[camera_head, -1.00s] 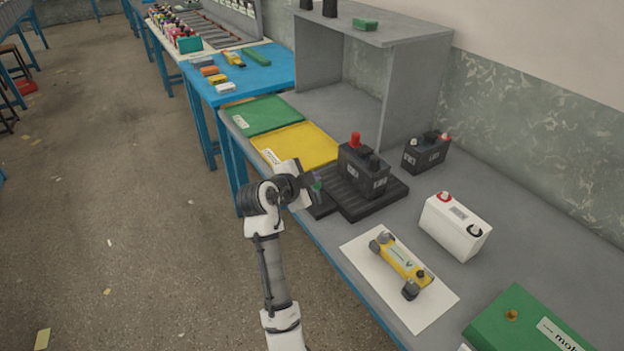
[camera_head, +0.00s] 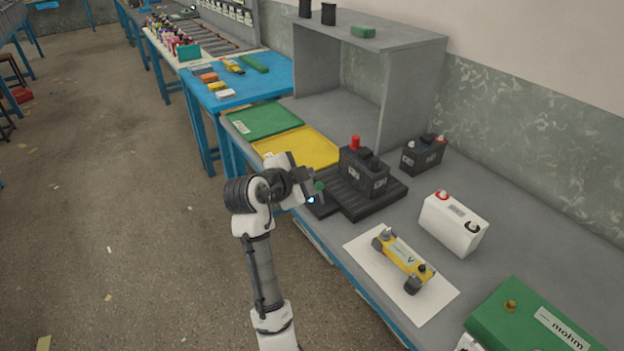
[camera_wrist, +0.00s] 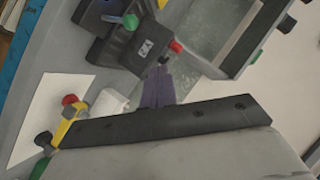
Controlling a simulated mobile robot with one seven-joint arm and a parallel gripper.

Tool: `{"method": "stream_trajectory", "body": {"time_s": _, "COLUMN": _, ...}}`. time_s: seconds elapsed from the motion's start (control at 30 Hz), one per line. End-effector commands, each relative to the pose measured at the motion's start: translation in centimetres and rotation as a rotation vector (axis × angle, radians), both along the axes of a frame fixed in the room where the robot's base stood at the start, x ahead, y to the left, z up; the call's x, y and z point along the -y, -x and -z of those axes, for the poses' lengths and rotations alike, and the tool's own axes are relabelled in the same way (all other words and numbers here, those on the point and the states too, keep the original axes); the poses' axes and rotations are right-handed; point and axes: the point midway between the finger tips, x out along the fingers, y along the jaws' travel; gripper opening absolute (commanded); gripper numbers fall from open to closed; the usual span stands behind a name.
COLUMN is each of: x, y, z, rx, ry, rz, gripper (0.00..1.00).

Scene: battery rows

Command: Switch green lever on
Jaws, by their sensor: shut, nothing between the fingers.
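A small green lever knob (camera_head: 319,186) shows beside my gripper (camera_head: 309,187), at the front left of the black battery tray. In the wrist view the green knob (camera_wrist: 130,21) sits at the top, on the dark base next to the black battery. My gripper's fingers (camera_wrist: 160,75) are together and empty, apart from the knob in that picture. A bright blue-white spot (camera_head: 310,200) shows just below the knob. The black battery (camera_head: 364,172) with a red terminal stands on the ribbed black tray (camera_head: 380,205). My gripper hides part of the lever's surroundings in the head view.
A yellow mat (camera_head: 296,148) and a green mat (camera_head: 262,121) lie behind. A white battery (camera_head: 452,223), a yellow toy-like cart (camera_head: 405,258) on white paper and a green box (camera_head: 525,320) stand at right. A grey shelf (camera_head: 410,95) stands at the back.

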Motion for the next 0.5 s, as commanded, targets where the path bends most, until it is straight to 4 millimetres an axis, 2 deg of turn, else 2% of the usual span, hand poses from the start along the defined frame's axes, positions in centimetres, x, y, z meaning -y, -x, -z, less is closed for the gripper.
{"method": "stream_trajectory", "body": {"time_s": 0.2, "x": -2.1, "y": 2.8, "z": -1.8, "rx": 0.002, "ry": 0.0, "rz": -0.002, "gripper": 0.0}}
{"method": "stream_trajectory", "body": {"time_s": 0.5, "x": -2.8, "y": 3.8, "z": -2.6, "rx": -0.001, "ry": -0.001, "rz": 0.0, "gripper": 0.0}}
